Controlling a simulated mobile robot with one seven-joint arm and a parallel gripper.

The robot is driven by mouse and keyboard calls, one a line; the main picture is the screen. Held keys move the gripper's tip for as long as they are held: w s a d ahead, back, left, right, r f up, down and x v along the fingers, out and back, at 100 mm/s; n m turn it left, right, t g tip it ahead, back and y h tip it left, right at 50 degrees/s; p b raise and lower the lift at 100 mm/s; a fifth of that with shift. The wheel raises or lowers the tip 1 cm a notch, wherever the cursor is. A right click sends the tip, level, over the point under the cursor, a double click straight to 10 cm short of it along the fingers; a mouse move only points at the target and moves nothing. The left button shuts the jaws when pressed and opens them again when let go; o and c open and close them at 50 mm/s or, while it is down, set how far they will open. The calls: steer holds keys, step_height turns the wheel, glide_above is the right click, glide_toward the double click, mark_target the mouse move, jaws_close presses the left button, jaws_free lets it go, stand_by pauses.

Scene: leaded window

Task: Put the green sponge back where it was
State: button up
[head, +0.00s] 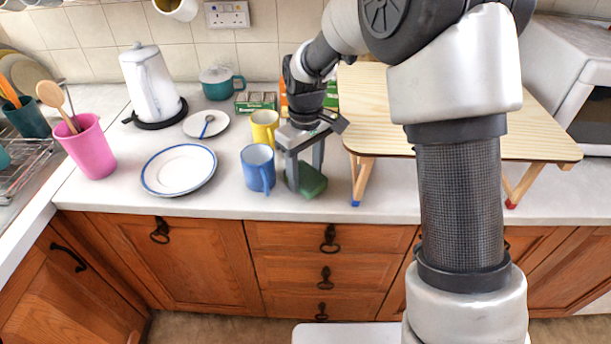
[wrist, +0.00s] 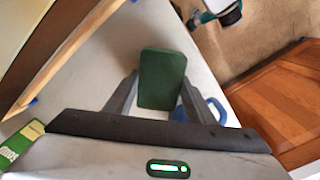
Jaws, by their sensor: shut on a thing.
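The green sponge (head: 309,180) is between the two fingers of my gripper (head: 304,172), low over the counter beside the blue mug (head: 258,168). In the wrist view the sponge (wrist: 162,80) stands out between the fingertips of my gripper (wrist: 160,98), which is shut on it. I cannot tell whether the sponge touches the counter. The blue mug is just left of the gripper in the head view, and part of it (wrist: 213,108) shows beside the right finger in the wrist view.
A yellow mug (head: 265,128) stands behind the blue mug. A small wooden folding table (head: 450,115) stands close on the right, its leg (head: 362,180) near the sponge. A blue-rimmed plate (head: 179,170) lies to the left. The counter's front strip (head: 400,205) is clear.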

mark_target(305, 174)
steer(key=shift+f, duration=0.5)
steer(key=shift+f, duration=0.1)
steer(key=shift+f+b, duration=0.3)
steer(key=shift+f, duration=0.1)
steer(key=o, duration=0.8)
steer(key=shift+s, duration=0.1)
steer(key=shift+o, duration=0.6)
steer(key=shift+s+f, duration=0.1)
steer(key=shift+f, duration=0.05)
step_height(305, 174, up, 13)
steer(key=p, duration=0.2)
steer(key=shift+w, duration=0.25)
